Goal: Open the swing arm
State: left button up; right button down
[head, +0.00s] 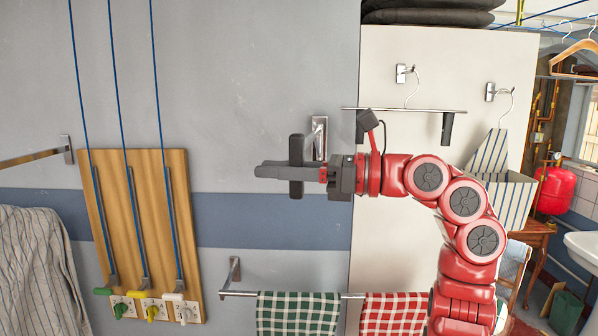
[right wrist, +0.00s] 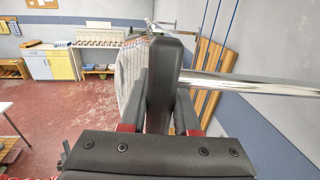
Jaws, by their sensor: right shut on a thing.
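The swing arm is a chrome bar with a black end grip. In the head view its chrome part (head: 319,138) shows foreshortened against the grey wall, just above my right gripper. The black grip (head: 296,165) stands upright between the fingers of my right gripper (head: 290,172), which is shut on it. In the right wrist view the black grip (right wrist: 164,85) fills the space between the fingers, and the chrome bar (right wrist: 250,84) runs from it to the right. My gripper hides part of the bar in the head view. My left gripper is not in view.
A wooden board (head: 140,230) with blue cords and coloured handles is on the wall at left. A rail below carries a green checked towel (head: 298,312) and a red checked towel (head: 392,312). Another chrome bar (head: 400,109) is before the white cabinet (head: 400,230).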

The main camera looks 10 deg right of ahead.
jog(key=shift+w+a, duration=0.2)
jog(key=shift+a, duration=0.05)
jog(key=c, duration=0.6)
grip_release()
jog(key=shift+c, duration=0.2)
jog(key=b+v, duration=0.7)
jog(key=v, duration=1)
jog(key=shift+s+d, duration=0.2)
jog(key=shift+s, duration=0.1)
